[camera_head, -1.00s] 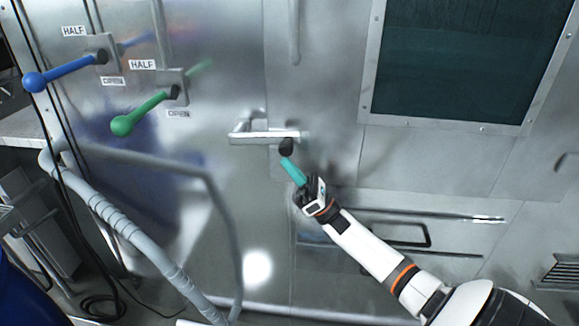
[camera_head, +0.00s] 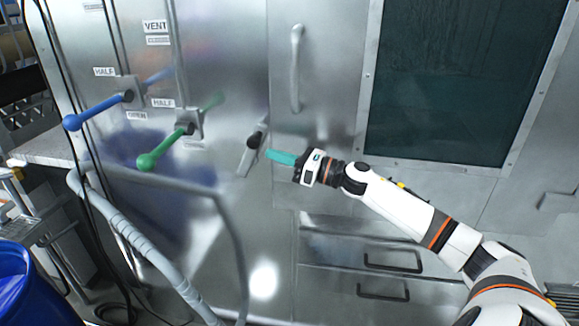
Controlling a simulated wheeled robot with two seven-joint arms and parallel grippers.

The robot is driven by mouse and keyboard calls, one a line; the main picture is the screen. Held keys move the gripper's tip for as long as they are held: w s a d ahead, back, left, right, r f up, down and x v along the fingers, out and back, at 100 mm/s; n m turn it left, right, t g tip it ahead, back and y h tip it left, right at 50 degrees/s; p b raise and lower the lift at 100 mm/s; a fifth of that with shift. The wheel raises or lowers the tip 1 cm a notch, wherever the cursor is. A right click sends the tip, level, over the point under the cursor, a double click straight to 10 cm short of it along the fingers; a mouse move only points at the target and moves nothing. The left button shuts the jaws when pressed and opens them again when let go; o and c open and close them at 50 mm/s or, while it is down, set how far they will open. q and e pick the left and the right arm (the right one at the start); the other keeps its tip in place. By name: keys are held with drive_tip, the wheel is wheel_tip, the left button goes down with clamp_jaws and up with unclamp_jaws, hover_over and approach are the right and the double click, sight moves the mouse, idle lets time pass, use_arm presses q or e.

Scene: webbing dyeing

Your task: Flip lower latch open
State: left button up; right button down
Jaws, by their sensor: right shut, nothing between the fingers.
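The lower latch (camera_head: 249,158) is a grey metal handle with a dark knob, on the steel cabinet left of the door seam. It stands at a slant, its dark end up and its grey end pointing down and left. My right gripper (camera_head: 268,155) comes in from the right with its teal fingers together and empty. The fingertips are just right of the latch, close to its dark knob; I cannot tell if they touch it. My left gripper is out of view.
A vertical door handle (camera_head: 296,68) and a dark window (camera_head: 460,80) are above and right. Blue (camera_head: 100,110) and green (camera_head: 168,147) levers stick out at the left. A grey pipe (camera_head: 140,245) and a blue barrel (camera_head: 30,290) stand lower left.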

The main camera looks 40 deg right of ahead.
drive_tip(key=w+a+r, duration=0.5)
drive_tip(key=w+a, duration=0.1)
drive_tip(key=w, duration=0.1)
drive_tip(key=shift+w+a, duration=0.2)
drive_tip(key=shift+r, duration=0.1)
idle(0.5)
drive_tip(key=b+v, duration=0.7)
drive_tip(key=v, duration=0.5)
drive_tip(key=shift+b, duration=0.4)
